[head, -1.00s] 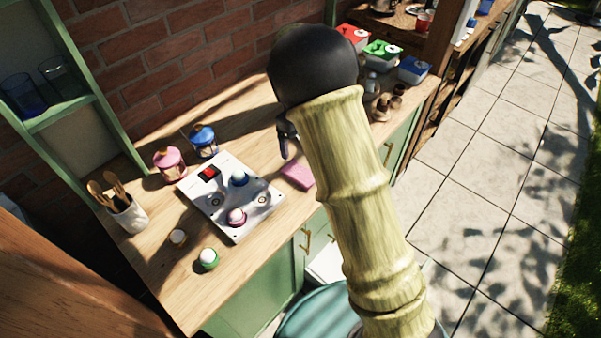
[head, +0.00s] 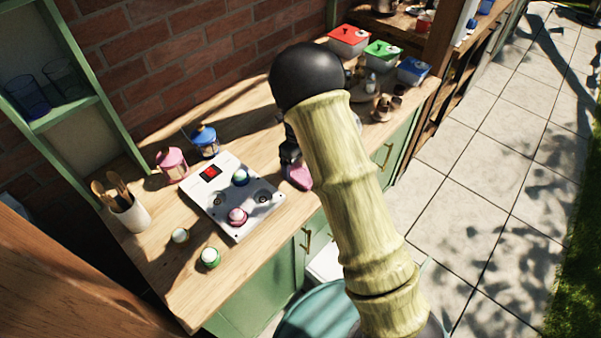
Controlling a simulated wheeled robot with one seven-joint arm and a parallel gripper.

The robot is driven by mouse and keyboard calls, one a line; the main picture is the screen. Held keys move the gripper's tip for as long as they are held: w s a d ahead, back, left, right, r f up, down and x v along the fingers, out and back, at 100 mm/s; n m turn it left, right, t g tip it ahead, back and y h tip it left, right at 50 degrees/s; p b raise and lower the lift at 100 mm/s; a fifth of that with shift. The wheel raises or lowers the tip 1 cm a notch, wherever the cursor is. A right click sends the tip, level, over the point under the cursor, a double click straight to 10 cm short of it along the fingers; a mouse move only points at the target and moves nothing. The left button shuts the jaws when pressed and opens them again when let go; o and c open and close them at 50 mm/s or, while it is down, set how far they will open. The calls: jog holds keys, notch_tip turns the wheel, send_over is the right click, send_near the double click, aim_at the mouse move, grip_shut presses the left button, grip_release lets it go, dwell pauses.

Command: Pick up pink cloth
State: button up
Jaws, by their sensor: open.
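The pink cloth (head: 299,174) lies on the wooden counter in the head view, to the right of the white panel and near the counter's front edge. My gripper (head: 290,165) is open, pointing down right at the cloth and covering its left part. My arm hides much of the gripper, and I cannot tell whether the fingers touch the cloth.
The white panel (head: 213,210) with round knobs is left of the cloth. A pink lantern (head: 172,164), a blue lantern (head: 205,140) and a utensil cup (head: 131,215) stand farther left. Lidded boxes, including a green one (head: 383,53), stand at the back right.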

aim_at(299, 170)
jog(key=shift+d+f, duration=0.15)
jog(key=shift+f, duration=1.35)
jog(key=c, duration=0.9)
